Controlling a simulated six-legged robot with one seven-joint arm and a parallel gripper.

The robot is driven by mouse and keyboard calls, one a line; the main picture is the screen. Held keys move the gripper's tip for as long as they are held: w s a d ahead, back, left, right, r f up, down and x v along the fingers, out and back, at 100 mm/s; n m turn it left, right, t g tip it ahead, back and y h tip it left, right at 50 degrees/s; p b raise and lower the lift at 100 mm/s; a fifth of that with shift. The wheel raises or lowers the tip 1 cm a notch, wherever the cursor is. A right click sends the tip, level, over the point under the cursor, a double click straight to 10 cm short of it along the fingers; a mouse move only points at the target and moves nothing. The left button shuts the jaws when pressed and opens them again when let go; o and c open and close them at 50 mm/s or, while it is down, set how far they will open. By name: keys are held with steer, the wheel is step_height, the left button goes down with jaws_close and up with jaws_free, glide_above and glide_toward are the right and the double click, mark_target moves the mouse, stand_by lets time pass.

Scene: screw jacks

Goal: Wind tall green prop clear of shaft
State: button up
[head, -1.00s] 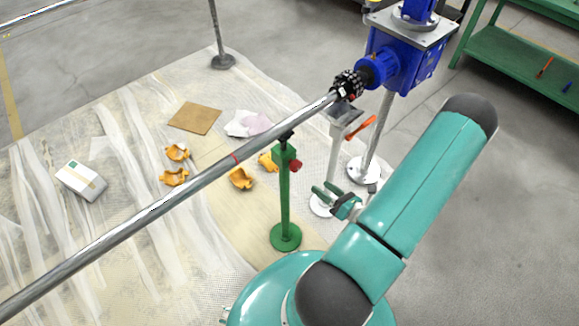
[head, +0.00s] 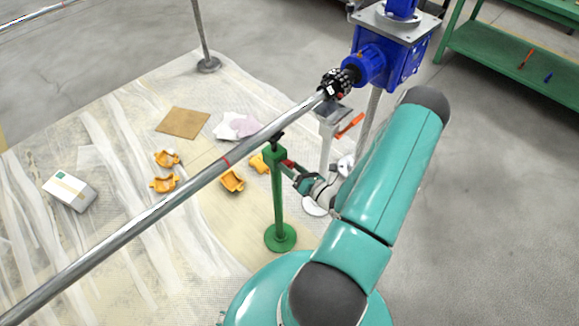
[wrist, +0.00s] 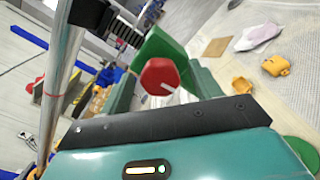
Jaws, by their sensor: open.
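The tall green prop (head: 279,205) stands upright on a round base, its black head under the long steel shaft (head: 150,215). I cannot tell for sure whether head and shaft touch. A red knob (head: 290,164) is on the right side of the prop's green top block. In the wrist view the red knob (wrist: 160,77) faces me, in front of the green block (wrist: 160,45), with the shaft (wrist: 62,75) at left. My gripper (head: 298,173) is at the knob, open, its teal fingers on either side of it. Whether they touch it is unclear.
A grey prop with an orange handle (head: 350,126) stands close to the right of my gripper. A blue gearbox (head: 385,60) holds the shaft's far end. Orange castings (head: 232,181), a brown sheet (head: 183,123) and a white box (head: 70,191) lie on the plastic-covered floor.

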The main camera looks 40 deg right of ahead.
steer(key=shift+w, duration=0.5)
steer(key=c, duration=1)
steer(key=shift+n, duration=0.3)
